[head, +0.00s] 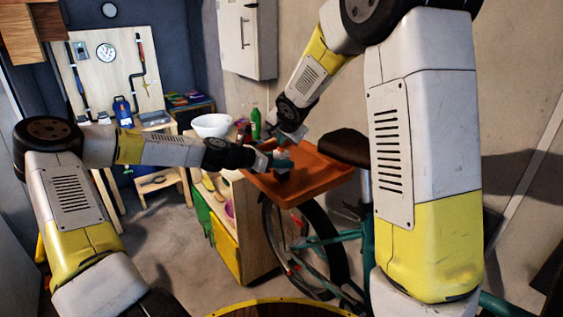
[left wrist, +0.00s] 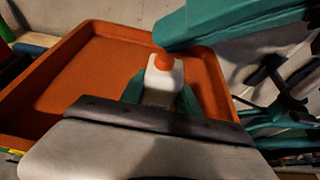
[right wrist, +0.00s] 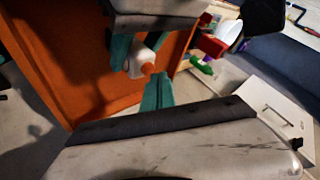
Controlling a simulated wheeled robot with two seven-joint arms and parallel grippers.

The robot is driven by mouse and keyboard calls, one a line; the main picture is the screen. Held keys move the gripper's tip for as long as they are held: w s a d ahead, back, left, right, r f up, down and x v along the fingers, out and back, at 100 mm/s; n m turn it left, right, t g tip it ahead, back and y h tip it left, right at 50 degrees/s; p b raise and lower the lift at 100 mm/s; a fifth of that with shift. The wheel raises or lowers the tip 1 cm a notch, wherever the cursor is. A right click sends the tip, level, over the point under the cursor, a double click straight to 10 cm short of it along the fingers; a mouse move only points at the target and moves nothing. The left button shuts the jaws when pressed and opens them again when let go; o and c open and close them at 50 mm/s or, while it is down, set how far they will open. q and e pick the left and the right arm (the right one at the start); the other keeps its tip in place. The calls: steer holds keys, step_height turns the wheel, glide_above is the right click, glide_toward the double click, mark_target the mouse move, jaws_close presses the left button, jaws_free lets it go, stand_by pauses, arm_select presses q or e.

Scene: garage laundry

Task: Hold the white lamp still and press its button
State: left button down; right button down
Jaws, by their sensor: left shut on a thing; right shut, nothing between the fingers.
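The white lamp (left wrist: 163,82) has an orange button (left wrist: 161,61) on its top. My left gripper (left wrist: 160,98) is shut on the lamp's body, a teal finger on either side, above the orange tray. My right gripper (right wrist: 158,80) is shut and empty, with its fingertips right at the button. The lamp (right wrist: 138,58) and its button (right wrist: 148,69) also show in the right wrist view. Whether the fingertips touch or press the button I cannot tell. In the head view the two grippers meet over the tray, and the lamp is mostly hidden there.
The orange tray (head: 322,178) lies on top of a wooden cabinet (head: 257,222). A green bottle (head: 256,122) and a white bowl (head: 212,125) stand behind it. A bicycle with a dark saddle (head: 343,146) stands close on the right.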

mark_target(282, 152)
steer(key=shift+f, duration=0.35)
steer(key=shift+r, duration=0.95)
steer(key=shift+r, duration=3)
arm_select(q)
steer(key=c, duration=0.8)
jaws_free()
